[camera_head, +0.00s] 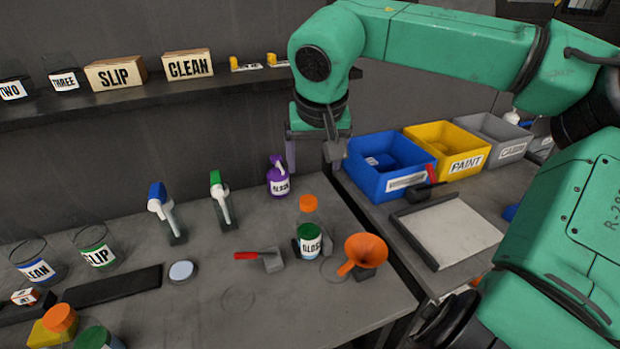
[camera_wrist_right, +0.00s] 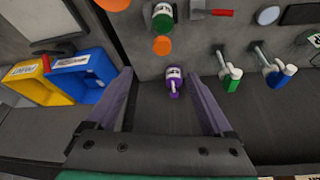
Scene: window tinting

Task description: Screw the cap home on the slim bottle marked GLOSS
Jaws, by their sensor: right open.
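In the head view a container with a green top (camera_head: 312,228) stands mid-bench, its white label appearing to read GLOSS. An orange cap (camera_head: 308,202) shows just behind and above it; what lies under the cap is partly hidden, so I cannot tell how it sits. The wrist view shows the green-topped container (camera_wrist_right: 162,20) and the orange cap (camera_wrist_right: 162,45) too. My right gripper (camera_head: 314,150) is open and empty, pointing down above the bench near the back wall. In the wrist view its fingers (camera_wrist_right: 165,98) are spread apart. My left gripper is out of view.
A purple bottle (camera_head: 279,188), its label unclear, stands below my right gripper. An orange funnel (camera_head: 363,250) and a red-handled scraper (camera_head: 262,258) flank the green-topped container. Blue (camera_head: 382,178) and yellow (camera_head: 448,150) bins are right. A shelf (camera_head: 120,112) runs along the wall.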

